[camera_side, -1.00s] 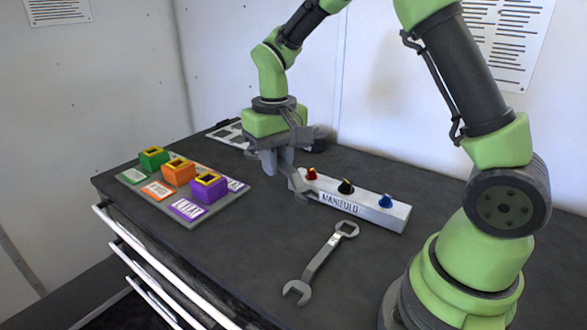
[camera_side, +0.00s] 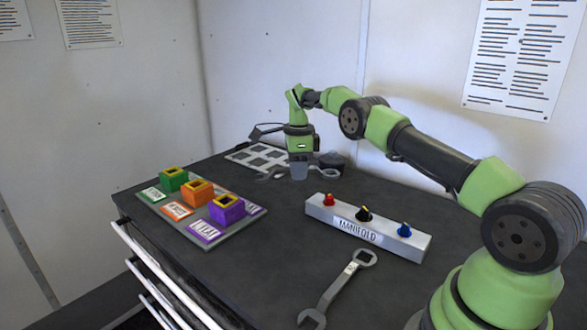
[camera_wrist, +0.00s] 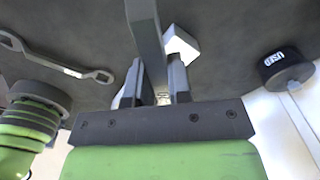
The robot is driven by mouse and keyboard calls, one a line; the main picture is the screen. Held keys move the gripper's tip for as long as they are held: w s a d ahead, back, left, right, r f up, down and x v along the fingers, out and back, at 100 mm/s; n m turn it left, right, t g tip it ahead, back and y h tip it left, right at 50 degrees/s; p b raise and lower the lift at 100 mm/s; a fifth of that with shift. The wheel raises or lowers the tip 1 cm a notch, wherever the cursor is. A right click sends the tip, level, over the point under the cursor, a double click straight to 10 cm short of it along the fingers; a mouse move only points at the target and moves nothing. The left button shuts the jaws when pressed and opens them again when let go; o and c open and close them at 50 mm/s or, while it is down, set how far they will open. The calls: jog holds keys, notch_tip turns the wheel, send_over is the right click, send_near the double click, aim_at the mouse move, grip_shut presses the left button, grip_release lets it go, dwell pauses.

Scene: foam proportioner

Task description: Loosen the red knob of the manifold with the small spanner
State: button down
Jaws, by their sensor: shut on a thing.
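My gripper (camera_side: 299,175) is at the back of the bench, shut on the small grey spanner (camera_side: 328,173), whose ends stick out to both sides. In the wrist view the spanner (camera_wrist: 147,35) runs up the picture from between the fingers (camera_wrist: 156,88). I cannot tell whether it clears the bench. The white manifold (camera_side: 340,225) lies in front and to the right, apart from the spanner. Its red knob (camera_side: 328,200) is at the left end, beside the black knob (camera_side: 364,213) and blue knob (camera_side: 404,230). A white block corner (camera_wrist: 182,43) shows behind the spanner.
A larger spanner (camera_side: 335,288) lies before the manifold. A tray (camera_side: 215,236) with green, orange and purple blocks is at left. A light grid panel (camera_side: 250,156) and a dark round holder marked USED (camera_wrist: 285,68) are near my gripper. Bare bench lies between gripper and manifold.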

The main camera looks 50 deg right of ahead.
jog(key=shift+f, duration=3.7)
jog(key=s+n, duration=0.1)
jog(key=s+a+n, duration=0.1)
jog(key=n, duration=0.1)
jog(key=shift+a, duration=0.1)
jog(key=s+n, duration=0.1)
jog(key=n, duration=0.1)
jog(key=shift+s+a+n, duration=0.35)
jog(key=shift+s+n, duration=0.05)
jog(key=s+n, duration=0.2)
jog(key=n, duration=0.1)
jog(key=shift+s+a+n, duration=0.1)
jog(key=shift+s+n, duration=0.15)
jog(key=shift+n, duration=0.05)
jog(key=s+n, duration=0.2)
jog(key=n, duration=0.1)
jog(key=shift+s+d, duration=0.1)
jog(key=shift+d, duration=0.15)
jog(key=shift+w+a+r+m, duration=0.1)
jog(key=shift+w+a+m, duration=0.1)
jog(key=shift+w+m, duration=0.55)
jog(key=shift+s+r, duration=0.1)
jog(key=shift+r, duration=2.8)
